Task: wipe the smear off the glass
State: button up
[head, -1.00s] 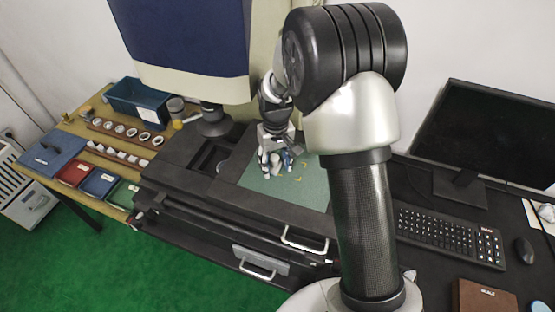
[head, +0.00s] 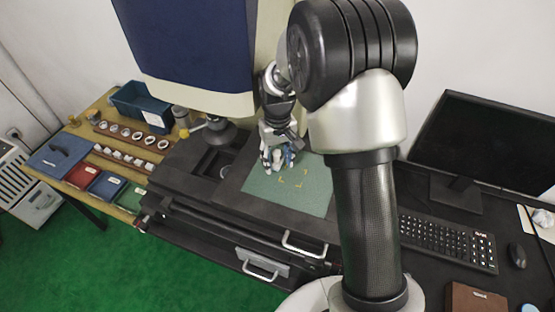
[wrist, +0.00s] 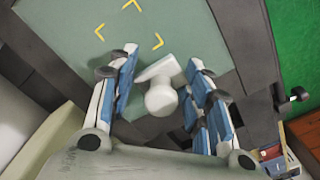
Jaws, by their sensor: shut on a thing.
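My gripper (head: 279,162) is low over the green mat (head: 320,196), near its back edge. Whether the wiper touches the mat is hard to tell. A small round pane (head: 225,171), perhaps the glass, shows in the dark recess left of the mat. I cannot make out a smear on it.
Yellow corner marks (head: 282,183) lie on the mat. A machine head with a dark lens (head: 212,132) hangs left of my gripper. A wooden bench at left holds a blue bin (head: 140,106), racks of rings and small trays. A keyboard (head: 446,238) and monitor stand at right.

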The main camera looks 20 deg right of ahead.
aim_at(277, 153)
jog(key=shift+r+p, duration=1.2)
jog(key=shift+r, duration=0.35)
jog(key=shift+w, duration=0.1)
jog(key=shift+f, duration=0.1)
